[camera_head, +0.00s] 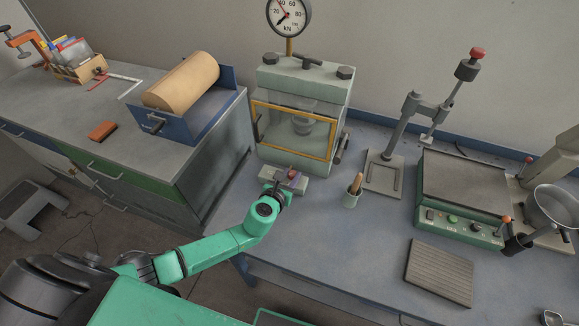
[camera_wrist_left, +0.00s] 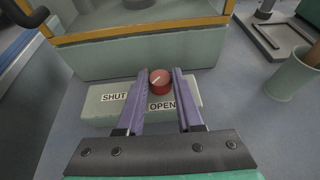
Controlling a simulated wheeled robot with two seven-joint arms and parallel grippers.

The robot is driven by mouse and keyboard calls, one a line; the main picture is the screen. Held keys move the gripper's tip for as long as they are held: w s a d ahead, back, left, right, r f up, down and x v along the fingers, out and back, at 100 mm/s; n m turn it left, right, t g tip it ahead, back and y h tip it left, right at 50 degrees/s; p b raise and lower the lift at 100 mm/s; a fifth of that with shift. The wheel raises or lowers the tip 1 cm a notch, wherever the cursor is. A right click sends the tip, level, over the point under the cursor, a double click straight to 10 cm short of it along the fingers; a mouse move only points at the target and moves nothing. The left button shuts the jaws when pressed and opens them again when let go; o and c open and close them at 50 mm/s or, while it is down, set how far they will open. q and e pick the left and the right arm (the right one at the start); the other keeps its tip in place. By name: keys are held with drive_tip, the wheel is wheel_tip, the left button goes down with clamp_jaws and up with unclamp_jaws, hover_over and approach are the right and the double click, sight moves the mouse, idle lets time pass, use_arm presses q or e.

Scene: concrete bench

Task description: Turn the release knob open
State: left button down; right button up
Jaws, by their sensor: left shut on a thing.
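The release knob (camera_wrist_left: 160,82) is a small red round knob on a pale green block (camera_wrist_left: 97,105) at the foot of the press. Labels on the block read SHUT (camera_wrist_left: 114,97) at the left and OPEN (camera_wrist_left: 162,106) at the right. A pale pointer mark shows on the left part of the knob's top; its exact setting is hard to tell. My left gripper (camera_wrist_left: 160,84) is shut on the knob, one purple finger on each side. In the head view the left gripper (camera_head: 291,181) is at the block and largely hides the knob. My right gripper is not in view.
The press (camera_head: 302,90) with a yellow-framed guard and dial gauge (camera_head: 289,16) stands just behind. A hotplate (camera_head: 465,185) and ribbed mat (camera_head: 440,272) lie farther right.

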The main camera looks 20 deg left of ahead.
use_arm(q)
drive_tip(key=shift+d+r+n+y+p, duration=0.1)
drive_tip(key=shift+d+n+y+p, duration=0.1)
drive_tip(key=shift+n+y, duration=0.35)
drive_tip(key=shift+d+n+y+p, duration=0.15)
drive_tip(key=shift+n+y, duration=0.2)
drive_tip(key=shift+y, duration=0.3)
drive_tip(key=shift+n+y, duration=0.9)
drive_tip(key=shift+y, duration=0.1)
drive_tip(key=n+y, duration=0.1)
drive_tip(key=n+g+y+b, duration=0.1)
drive_tip(key=shift+w+d+f+n+y, duration=0.1)
drive_tip(key=shift+d+f+n+y, duration=0.05)
drive_tip(key=shift+f+n+y, duration=0.2)
drive_tip(key=shift+d+r+n+g+y+b, duration=0.1)
drive_tip(key=shift+n+g+y+b, duration=0.7)
drive_tip(key=shift+n+y+b, duration=0.2)
drive_tip(key=shift+w+r+n+g+y, duration=0.15)
drive_tip(key=shift+n+g+y, duration=0.15)
drive_tip(key=shift+n+y, duration=0.35)
drive_tip(key=shift+b, duration=0.3)
drive_tip(key=c, duration=0.6)
unclamp_jaws()
drive_tip(key=shift+o, duration=0.2)
